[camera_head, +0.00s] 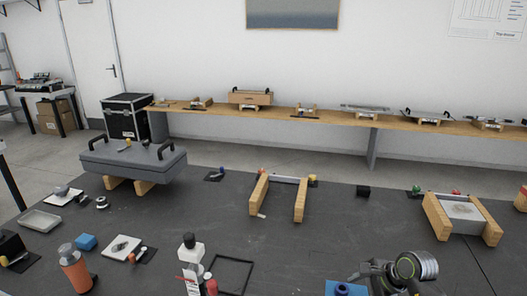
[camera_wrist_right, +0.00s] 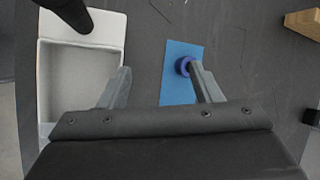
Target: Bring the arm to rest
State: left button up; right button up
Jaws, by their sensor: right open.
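My right arm shows at the bottom right of the head view, with its gripper (camera_head: 372,272) low over the dark table (camera_head: 330,225). In the right wrist view the two fingers of my right gripper (camera_wrist_right: 162,82) stand wide apart with nothing held between them. Below them lies a flat blue pad (camera_wrist_right: 181,88) with a small blue-purple round piece (camera_wrist_right: 184,66) on it. That piece is close to the right finger; I cannot tell whether they touch. A blue item (camera_head: 344,288) also shows at the head view's bottom edge. My left gripper is not in view.
A white tray (camera_wrist_right: 75,85) lies left of the fingers in the wrist view. Wooden blocks (camera_head: 437,216) carry a metal plate at the right; other blocks (camera_head: 258,194) stand mid-table. A grey case (camera_head: 135,163) and an orange bottle (camera_head: 75,272) are at the left.

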jog(key=a+r+m+t+y, duration=0.5)
jog(key=a+r+y, duration=0.1)
jog(key=a+r, duration=0.1)
notch_tip(320, 180, up, 8)
jog(key=s+d+m+t, duration=0.2)
jog(key=m+t, duration=0.5)
jog(key=m, duration=0.1)
jog(key=s+d+r+m+t+h, duration=0.3)
jog(key=d+m+t+h, duration=0.5)
jog(key=m, duration=0.9)
jog(key=s+d+f+m+g+h, duration=1)
jog(key=f+m+g, duration=0.1)
jog(key=m, duration=0.7)
jog(key=s+a+f+m+g+y, duration=0.3)
jog(key=s+a+f+m+g, duration=0.15)
jog(key=s, duration=0.45)
jog(key=s+a+f+m+g+y, duration=0.3)
jog(key=s+f+g, duration=0.25)
jog(key=s, duration=0.35)
notch_tip(320, 180, down, 25)
jog(key=d, duration=0.2)
jog(key=s+a+f+g, duration=0.1)
jog(key=s+f, duration=1.3)
jog(key=f, duration=0.2)
jog(key=shift+s+a+f+g, duration=0.2)
jog(key=shift+a+f+g, duration=0.1)
jog(key=shift+a+g, duration=0.1)
